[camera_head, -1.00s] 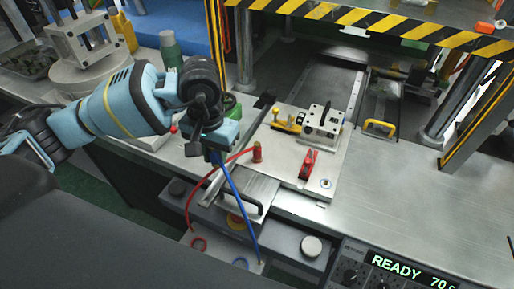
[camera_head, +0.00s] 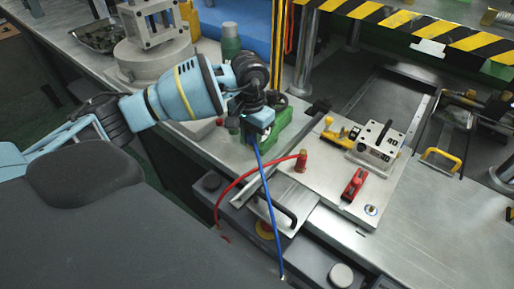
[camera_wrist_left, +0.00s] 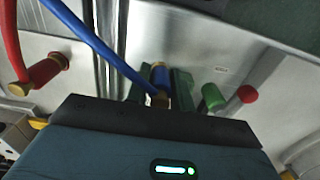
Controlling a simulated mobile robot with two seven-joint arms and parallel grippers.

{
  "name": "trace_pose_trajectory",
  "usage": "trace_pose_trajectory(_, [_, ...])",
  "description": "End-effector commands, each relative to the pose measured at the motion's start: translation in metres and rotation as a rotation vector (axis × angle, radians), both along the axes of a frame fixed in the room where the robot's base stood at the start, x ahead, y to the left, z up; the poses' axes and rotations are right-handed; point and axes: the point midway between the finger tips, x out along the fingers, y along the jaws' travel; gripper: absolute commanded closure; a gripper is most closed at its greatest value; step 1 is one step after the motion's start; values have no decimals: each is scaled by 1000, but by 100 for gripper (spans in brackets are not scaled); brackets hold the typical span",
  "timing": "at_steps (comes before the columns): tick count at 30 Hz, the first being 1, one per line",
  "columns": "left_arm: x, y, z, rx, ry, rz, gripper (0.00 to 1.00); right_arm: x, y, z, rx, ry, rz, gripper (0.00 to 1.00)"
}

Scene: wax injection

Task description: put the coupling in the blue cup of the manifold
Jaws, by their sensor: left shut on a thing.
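My left gripper (camera_head: 256,132) hangs over the bench beside a green block (camera_head: 291,123), and is shut on the coupling at the end of the blue hose (camera_head: 266,198). In the left wrist view a blue and brass piece (camera_wrist_left: 160,82) sits at the jaws where the hose ends, with green parts on both sides. I cannot tell the blue cup apart from the coupling there, nor whether they touch. The jaws are mostly hidden behind the gripper body. My right gripper is not in view.
A red hose (camera_head: 249,180) ends in a red and brass fitting (camera_head: 302,161) on the metal plate. A red clamp (camera_head: 353,184) and a metal block (camera_head: 378,142) stand on that plate. A dark green bottle (camera_head: 231,40) stands behind my arm.

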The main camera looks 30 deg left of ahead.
Motion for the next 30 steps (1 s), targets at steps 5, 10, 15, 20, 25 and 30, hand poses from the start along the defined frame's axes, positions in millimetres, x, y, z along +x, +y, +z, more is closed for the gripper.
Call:
trace_pose_trajectory(5, [0, 0, -5, 0, -1, 0, 100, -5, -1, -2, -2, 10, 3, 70])
trace_pose_trajectory(10, [0, 0, -14, 0, 1, 1, 100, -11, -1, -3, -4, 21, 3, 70])
trace_pose_trajectory(15, [0, 0, -36, 0, 1, 1, 100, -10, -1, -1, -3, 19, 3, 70])
trace_pose_trajectory(20, [0, 0, -43, 0, -1, 0, 100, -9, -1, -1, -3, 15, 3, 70])
trace_pose_trajectory(25, [0, 0, -43, 0, -1, 0, 100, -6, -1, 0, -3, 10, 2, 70])
trace_pose_trajectory(30, [0, 0, -47, 0, 1, 0, 74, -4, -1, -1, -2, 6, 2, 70])
